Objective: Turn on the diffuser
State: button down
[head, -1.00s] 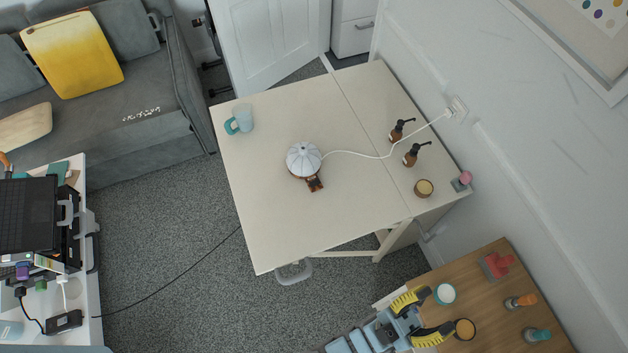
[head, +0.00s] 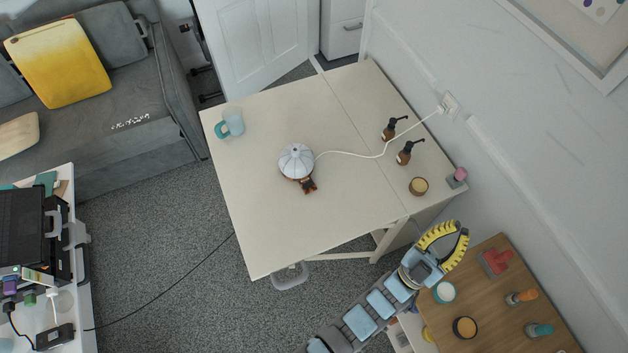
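The diffuser (head: 296,160) stands on the cream table (head: 270,235), with a ribbed white top over a brown base. A small dark brown piece (head: 308,186) sits against its front edge. I cannot make out a switch or a light on it. Its white cord (head: 350,154) runs across the table to a wall socket (head: 449,105). My gripper (head: 463,229), with yellow ribbed fingers, is beyond the table's lower right corner, well away from the diffuser.
Two brown pump bottles (head: 390,131) (head: 405,155) and a candle (head: 418,186) stand on the right. A wooden table (head: 492,310) with jars and stamps is below my gripper. The table's front left is clear.

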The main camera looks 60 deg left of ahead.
jog(key=w+a+f+g+y+b, duration=0.1)
jog(key=w+a+f+g+y, duration=0.1)
jog(key=w+a+f+g, duration=0.35)
jog(key=w+a+f+g+y+b, duration=0.1)
jog(key=w+a+f+g+b, duration=0.1)
jog(key=w+a+f, duration=0.7)
jog(key=a+f+g+b, duration=0.1)
jog(key=a+f+g, duration=0.3)
jog(key=a, duration=0.5)
jog(key=a+f+g+b, duration=0.2)
jog(key=a+f+g, duration=0.1)
jog(key=a, duration=0.5)
jog(key=s+a+f+g+h+b, duration=0.3)
jog(key=s+a+f+g, duration=0.35)
jog(key=s+a, duration=0.3)
jog(key=s+a+g+h+b, duration=0.1)
jog(key=s+a+g+h, duration=0.1)
jog(key=s, duration=0.5)
jog(key=s+a+m+g+h+b, duration=0.1)
jog(key=s+g+h, duration=0.1)
jog(key=s, duration=0.5)
jog(key=shift+s+a+f+h, duration=0.15)
jog(key=shift+a+f+h, duration=0.1)
jog(key=shift+a+h, duration=0.2)
